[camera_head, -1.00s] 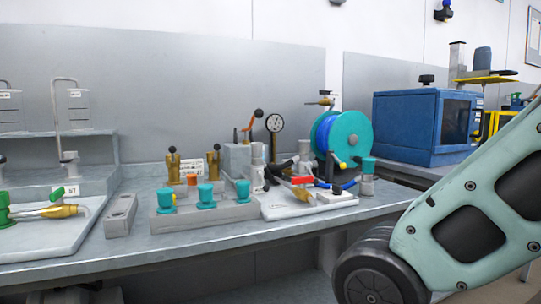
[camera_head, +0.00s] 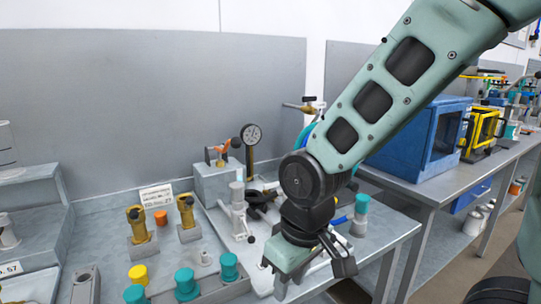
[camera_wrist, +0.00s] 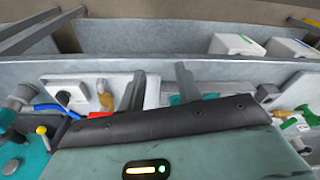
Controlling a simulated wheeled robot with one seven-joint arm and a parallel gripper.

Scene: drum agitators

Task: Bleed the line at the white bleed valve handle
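My gripper (camera_head: 312,268) hangs low over the right part of the near bench, in front of the valve fittings. In the wrist view its two dark fingers (camera_wrist: 159,88) stand apart, with no object visibly held between them. A pale upright fitting (camera_head: 238,200) stands left of my gripper in the head view. A small white knob (camera_head: 205,258) sits on the grey block with teal caps. I cannot tell which white part is the bleed valve handle. My gripper and wrist hide part of the white plate beneath them. A red handle (camera_wrist: 99,114) and brass valve body (camera_wrist: 105,96) show in the wrist view.
A pressure gauge (camera_head: 251,135) and an orange lever (camera_head: 219,150) stand behind the fittings. Two brass valves (camera_head: 138,226) (camera_head: 187,212) and several teal caps (camera_head: 187,284) are to the left. A blue machine (camera_head: 428,138) stands on the bench at right.

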